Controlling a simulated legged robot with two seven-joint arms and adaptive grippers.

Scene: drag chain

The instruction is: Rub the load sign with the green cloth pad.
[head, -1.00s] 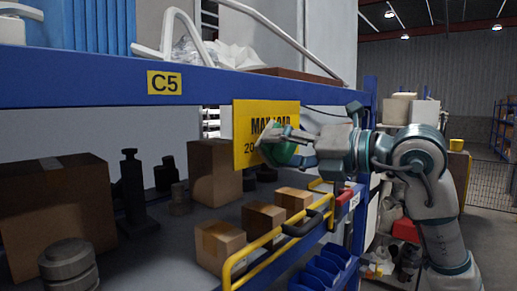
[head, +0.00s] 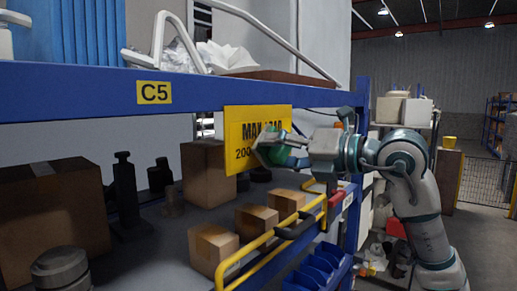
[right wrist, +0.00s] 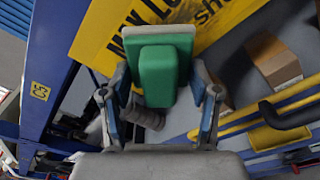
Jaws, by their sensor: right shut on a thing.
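The load sign (head: 238,118) is a yellow plate with black lettering, hung on the front of the blue shelf beam. It also shows at the top of the right wrist view (right wrist: 95,45). The green cloth pad (right wrist: 158,75) sits between the fingers of my right gripper (right wrist: 156,95). In the head view my right gripper (head: 272,150) is at the sign's right part, and the pad is mostly hidden behind its fingers. The pad overlaps the lettering; I cannot tell whether it touches the sign. My left gripper is not in view.
The blue beam (head: 60,85) carries a C5 label (head: 154,92). Below, cardboard boxes (head: 212,245) and dark metal parts (head: 125,190) stand on a grey shelf. A yellow rail (head: 262,240) runs along its front edge. Blue bins (head: 318,268) sit lower right.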

